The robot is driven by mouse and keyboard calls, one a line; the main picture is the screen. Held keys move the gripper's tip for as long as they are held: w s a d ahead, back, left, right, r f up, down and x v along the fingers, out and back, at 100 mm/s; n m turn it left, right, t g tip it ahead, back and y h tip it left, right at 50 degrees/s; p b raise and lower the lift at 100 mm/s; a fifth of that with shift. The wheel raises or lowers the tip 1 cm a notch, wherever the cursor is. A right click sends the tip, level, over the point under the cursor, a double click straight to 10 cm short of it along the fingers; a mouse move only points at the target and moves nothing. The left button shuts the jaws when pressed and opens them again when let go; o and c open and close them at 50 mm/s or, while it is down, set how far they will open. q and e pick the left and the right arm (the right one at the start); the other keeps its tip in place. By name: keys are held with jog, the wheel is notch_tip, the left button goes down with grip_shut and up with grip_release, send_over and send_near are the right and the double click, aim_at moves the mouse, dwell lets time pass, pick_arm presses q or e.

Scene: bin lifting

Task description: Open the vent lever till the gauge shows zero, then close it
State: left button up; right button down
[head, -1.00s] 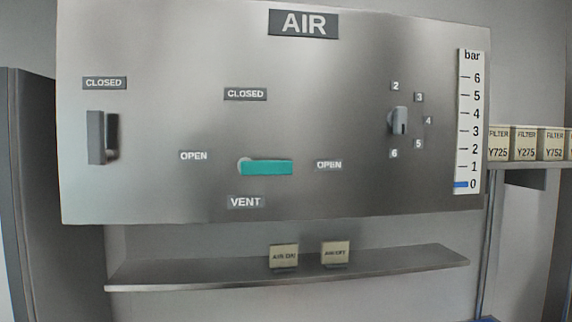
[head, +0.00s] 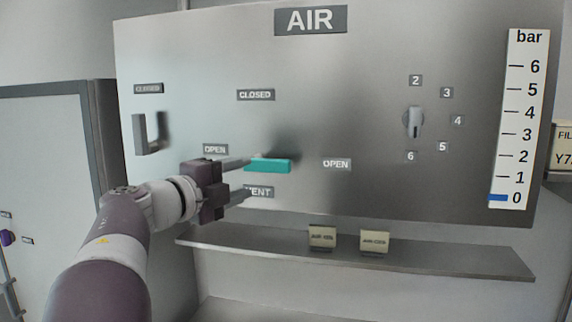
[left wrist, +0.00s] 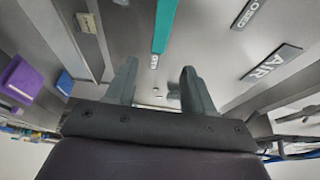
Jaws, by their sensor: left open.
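The teal vent lever (head: 268,166) lies level on the panel (head: 340,190), pointing right toward the right OPEN label (head: 337,164). The gauge (head: 520,110) at the right has its blue mark (head: 497,198) at 0. My left gripper (head: 247,177) is open and empty in front of the panel. Its upper finger overlaps the lever's left end in the head view; I cannot tell if it touches. In the left wrist view the lever (left wrist: 164,25) lies beyond the open left gripper (left wrist: 159,78), between the lines of its fingers. My right gripper is not in view.
A grey handle (head: 145,133) sits at the panel's left under a CLOSED label. A selector knob (head: 412,122) numbered 2 to 6 is at the right. A shelf (head: 450,262) below carries two small tags (head: 322,237). A cabinet (head: 45,150) stands at left.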

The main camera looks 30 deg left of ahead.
aim_at(274, 166)
pick_arm(q)
jog(key=w+p, duration=0.1)
jog(key=w, duration=0.3)
jog(key=w+d+p, duration=0.1)
jog(key=w+p, duration=0.1)
jog(key=w, duration=0.2)
jog(key=w+p, duration=0.2)
jog(key=w, duration=0.1)
jog(key=shift+w+d, duration=0.15)
jog(key=shift+w, duration=0.25)
jog(key=shift+w+a+f, duration=0.15)
jog(key=shift+a, duration=0.45)
jog(key=shift+d, duration=0.4)
jog(key=c, duration=0.4)
grip_shut()
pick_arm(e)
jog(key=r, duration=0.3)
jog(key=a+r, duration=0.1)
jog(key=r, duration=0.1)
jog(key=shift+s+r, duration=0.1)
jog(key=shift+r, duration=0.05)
